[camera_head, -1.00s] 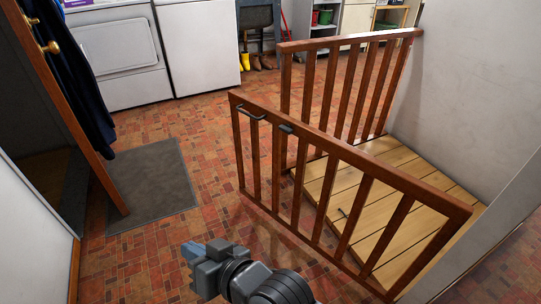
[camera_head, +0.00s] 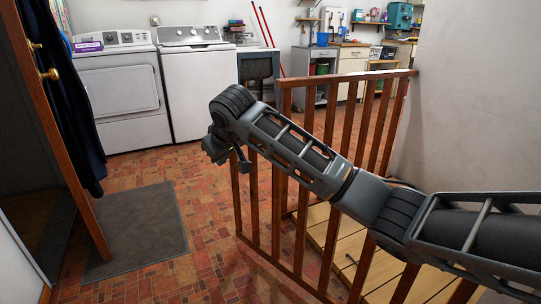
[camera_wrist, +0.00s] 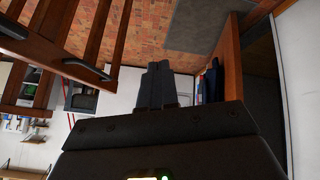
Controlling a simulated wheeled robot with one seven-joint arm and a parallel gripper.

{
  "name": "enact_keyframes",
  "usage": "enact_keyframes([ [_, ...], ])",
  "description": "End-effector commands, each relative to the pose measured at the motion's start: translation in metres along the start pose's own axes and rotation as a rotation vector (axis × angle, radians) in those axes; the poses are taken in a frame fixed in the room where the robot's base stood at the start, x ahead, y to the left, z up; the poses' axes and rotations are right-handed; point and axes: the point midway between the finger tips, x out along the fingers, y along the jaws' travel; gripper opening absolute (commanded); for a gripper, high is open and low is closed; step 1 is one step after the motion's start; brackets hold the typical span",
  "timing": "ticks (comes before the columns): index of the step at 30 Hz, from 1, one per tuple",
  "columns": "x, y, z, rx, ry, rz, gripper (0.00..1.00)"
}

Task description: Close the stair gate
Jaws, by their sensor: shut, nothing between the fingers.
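The stair gate is a brown slatted wooden panel. In the head view its left bars (camera_head: 237,205) show below my arm, and its top rail is mostly hidden by the arm. Its free end stands apart from the far railing (camera_head: 345,77), so it is open. In the wrist view the gate (camera_wrist: 45,50) is at the left, with a dark curved handle (camera_wrist: 88,69) on its rail and a dark latch piece near the edge. My gripper (camera_wrist: 158,66) is shut and empty, to the right of the handle and apart from it. In the head view the fingers are not clear.
A wooden platform (camera_head: 345,262) lies between gate and railing. A grey mat (camera_head: 140,232) lies on the brick-pattern floor, left of the gate. An open door (camera_head: 62,140) with a dark coat stands at left. Washer and dryer (camera_head: 125,100) stand behind.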

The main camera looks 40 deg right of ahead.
Motion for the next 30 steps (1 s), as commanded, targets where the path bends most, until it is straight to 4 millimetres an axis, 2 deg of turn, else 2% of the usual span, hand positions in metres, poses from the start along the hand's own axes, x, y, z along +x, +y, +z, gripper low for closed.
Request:
enact_keyframes([
  [1,0.002,0.028,0.0,-0.007,-0.032,0.061,0.0],
  [3,-0.003,0.058,-0.001,-0.01,-0.078,0.128,0.0],
  [6,-0.011,0.091,0.0,-0.01,-0.13,0.204,0.0],
  [9,-0.018,0.112,0.001,-0.008,-0.164,0.252,0.0],
  [13,-0.019,0.124,0.002,-0.005,-0.184,0.278,0.0],
  [17,-0.007,0.128,0.005,-0.004,-0.186,0.28,0.0],
  [30,0.073,0.15,0.02,-0.004,-0.185,0.28,0.0],
])
